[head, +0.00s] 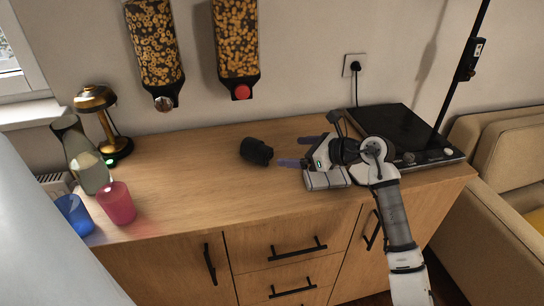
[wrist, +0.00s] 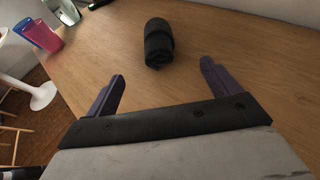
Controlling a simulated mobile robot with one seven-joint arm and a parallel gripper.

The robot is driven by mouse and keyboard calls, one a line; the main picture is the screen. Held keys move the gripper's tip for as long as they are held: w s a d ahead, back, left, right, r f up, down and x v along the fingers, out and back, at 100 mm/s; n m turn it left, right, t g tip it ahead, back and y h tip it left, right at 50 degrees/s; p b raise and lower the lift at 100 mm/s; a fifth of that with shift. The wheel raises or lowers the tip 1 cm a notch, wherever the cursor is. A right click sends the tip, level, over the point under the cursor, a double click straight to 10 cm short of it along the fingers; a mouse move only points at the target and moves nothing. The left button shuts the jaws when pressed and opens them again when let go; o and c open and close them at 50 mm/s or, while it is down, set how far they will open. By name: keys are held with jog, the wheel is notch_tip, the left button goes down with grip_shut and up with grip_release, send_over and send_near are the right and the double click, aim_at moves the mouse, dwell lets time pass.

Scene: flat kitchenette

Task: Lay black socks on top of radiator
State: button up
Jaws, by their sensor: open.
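The black socks (head: 257,151) are a dark rolled bundle lying on the wooden countertop, near its middle in the head view. In the wrist view the socks (wrist: 158,43) lie ahead of my gripper, between the lines of its two fingers but beyond the tips. My gripper (head: 300,151) is open and empty, low over the counter just right of the socks, with its purple fingers pointing at them. The fingers also show wide apart in the wrist view (wrist: 162,68). A small part of what may be the radiator (head: 57,183) shows at the counter's left end, mostly hidden.
A pink cup (head: 117,204), a blue cup (head: 74,214), a glass carafe (head: 88,160) and a brass lamp (head: 97,100) stand at the left. A black hob (head: 405,132) is at the right. Cereal dispensers (head: 155,45) hang above. The counter between cups and socks is clear.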

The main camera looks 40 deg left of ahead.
aim_at(270, 150)
jog(key=p+x, duration=0.2)
jog(key=x, duration=0.6)
jog(key=shift+s+a, duration=0.1)
jog(key=shift+a, duration=0.05)
jog(key=p+x, duration=0.2)
jog(key=x, duration=0.2)
jog(key=shift+a+r+p, duration=0.15)
jog(key=shift+a+p, duration=0.25)
jog(key=shift+a, duration=0.1)
jog(key=shift+a+f, duration=0.25)
jog(key=shift+c, duration=0.3)
jog(key=c, duration=1.1)
notch_tip(270, 150, up, 10)
jog(key=b, duration=0.2)
jog(key=shift+b, duration=0.35)
jog(key=shift+s+d, duration=0.1)
jog(key=shift+s, duration=0.05)
